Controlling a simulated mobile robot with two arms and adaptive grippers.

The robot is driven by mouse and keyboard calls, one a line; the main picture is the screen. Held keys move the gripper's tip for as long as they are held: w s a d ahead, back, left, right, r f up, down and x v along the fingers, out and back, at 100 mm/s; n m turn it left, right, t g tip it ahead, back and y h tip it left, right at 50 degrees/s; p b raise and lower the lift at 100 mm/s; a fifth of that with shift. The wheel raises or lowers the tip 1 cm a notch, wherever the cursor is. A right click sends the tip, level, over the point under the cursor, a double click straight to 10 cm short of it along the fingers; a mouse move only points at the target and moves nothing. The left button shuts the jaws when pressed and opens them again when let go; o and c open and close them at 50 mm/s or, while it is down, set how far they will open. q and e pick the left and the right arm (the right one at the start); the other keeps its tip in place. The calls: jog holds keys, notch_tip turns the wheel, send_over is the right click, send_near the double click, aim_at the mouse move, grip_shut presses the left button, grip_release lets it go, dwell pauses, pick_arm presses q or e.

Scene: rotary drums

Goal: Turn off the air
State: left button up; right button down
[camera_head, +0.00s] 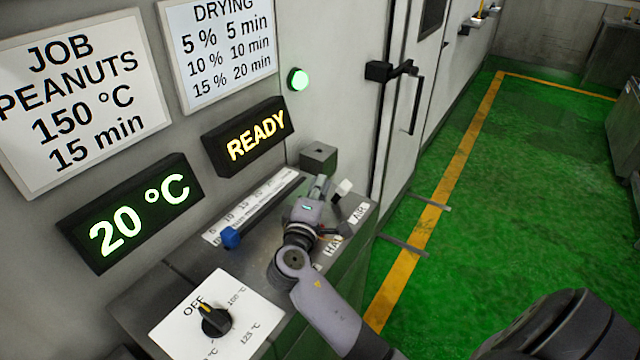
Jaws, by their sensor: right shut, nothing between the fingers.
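The label reading AIR (358,212) is on the right end of the sloped control panel (262,245). My right gripper (322,186) is over the panel's far right part, just left of and beyond that label. It is shut with nothing held. A small pale block (343,187) shows right beside its fingers; I cannot tell whether they touch. The air control itself is not clearly seen, as the gripper and wrist cover this part of the panel. My left gripper is not in view.
A slider with a blue knob (230,238) and a dial marked OFF (213,318) are on the panel left of my arm. A grey box (318,157) stands at its far end. Displays read READY (256,149) and 20 °C (138,214). A green lamp (298,79) is lit. Green floor lies right.

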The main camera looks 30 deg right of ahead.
jog(key=v, duration=1.1)
jog(key=shift+s+a+r, duration=0.1)
jog(key=shift+a, duration=0.1)
